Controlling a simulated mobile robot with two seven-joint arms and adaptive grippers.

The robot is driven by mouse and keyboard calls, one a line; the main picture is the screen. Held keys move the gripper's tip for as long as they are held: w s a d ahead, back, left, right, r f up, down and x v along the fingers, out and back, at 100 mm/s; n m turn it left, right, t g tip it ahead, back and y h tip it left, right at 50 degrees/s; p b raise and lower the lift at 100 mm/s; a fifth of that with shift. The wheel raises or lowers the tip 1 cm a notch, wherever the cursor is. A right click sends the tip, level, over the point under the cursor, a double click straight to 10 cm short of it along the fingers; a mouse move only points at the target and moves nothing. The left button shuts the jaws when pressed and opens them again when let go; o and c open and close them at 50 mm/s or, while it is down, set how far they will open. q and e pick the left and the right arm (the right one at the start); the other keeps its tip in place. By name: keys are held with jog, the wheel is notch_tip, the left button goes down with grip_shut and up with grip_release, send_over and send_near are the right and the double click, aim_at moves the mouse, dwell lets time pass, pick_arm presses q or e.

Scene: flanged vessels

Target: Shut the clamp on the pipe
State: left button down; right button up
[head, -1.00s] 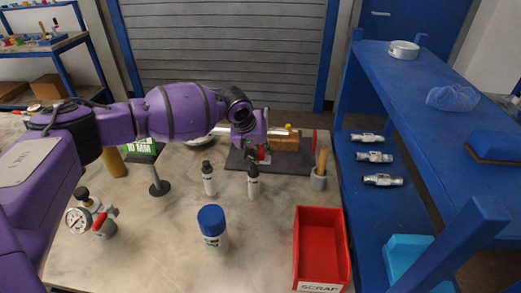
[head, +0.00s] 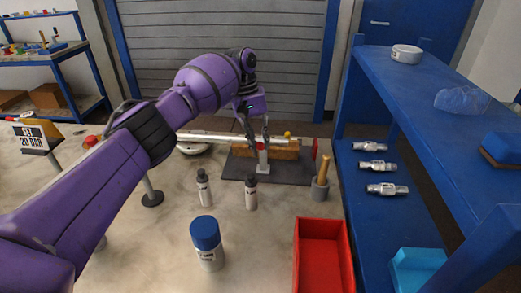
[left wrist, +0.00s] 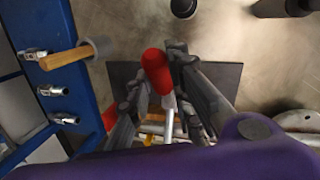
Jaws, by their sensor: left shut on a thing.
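A light grey pipe (head: 215,138) lies across the back of the bench, over a dark base plate (head: 285,170). The clamp (head: 263,158) stands on the plate near the pipe's right part. In the left wrist view its red handle (left wrist: 155,70) sits on a pale metal lever (left wrist: 168,122). My left gripper (head: 257,138) reaches down over the pipe, and its dark fingers also show in the left wrist view (left wrist: 160,90). It is shut on the red handle. The fingers hide part of the clamp, so I cannot tell whether its jaw is closed. My right gripper is out of view.
Two small bottles (head: 203,188) (head: 251,193) and a blue-capped jar (head: 207,243) stand in front of the plate. A red bin (head: 322,260) is at front right. A blue shelf (head: 420,100) borders the right.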

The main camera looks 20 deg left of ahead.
pick_arm(q)
jog(key=shift+w+g+b, duration=0.2)
jog(key=shift+g+b, duration=0.2)
jog(key=shift+b, duration=0.35)
jog(key=shift+w+r+b, duration=0.1)
jog(key=shift+r+b, duration=0.1)
jog(key=shift+b, duration=0.15)
jog(key=c, duration=1.6)
grip_release()
jog(key=shift+r, duration=0.15)
notch_tip(320, 180, up, 10)
jog(key=shift+f, duration=0.1)
